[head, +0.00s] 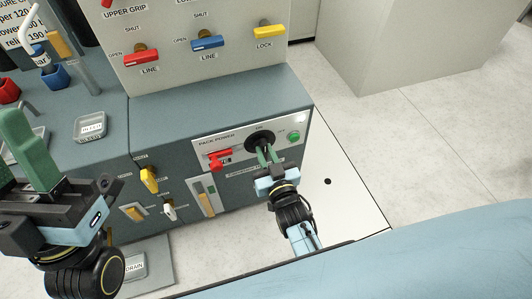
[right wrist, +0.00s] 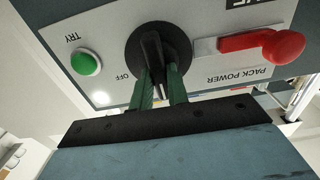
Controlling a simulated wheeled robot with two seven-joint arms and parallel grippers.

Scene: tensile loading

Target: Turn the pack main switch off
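The pack main switch (head: 260,139) is a black rotary knob with a bar handle on the white PACK POWER plate. In the right wrist view, which is upside down, its handle (right wrist: 152,48) stands nearly upright in the picture and an OFF label is at its lower left. My right gripper (head: 266,156) reaches the knob from the front. Its green fingers (right wrist: 161,88) lie close on both sides of the handle and appear shut on it. My left gripper (head: 25,150) is at the far left, away from the switch; its finger gap is hidden.
A red lever (head: 220,160) sits left of the knob and a green TRY button (head: 293,138) right of it. Yellow and white handles (head: 149,180) are lower left on the cabinet. Red, blue and yellow valve levers (head: 208,43) are on the panel above. The floor at right is clear.

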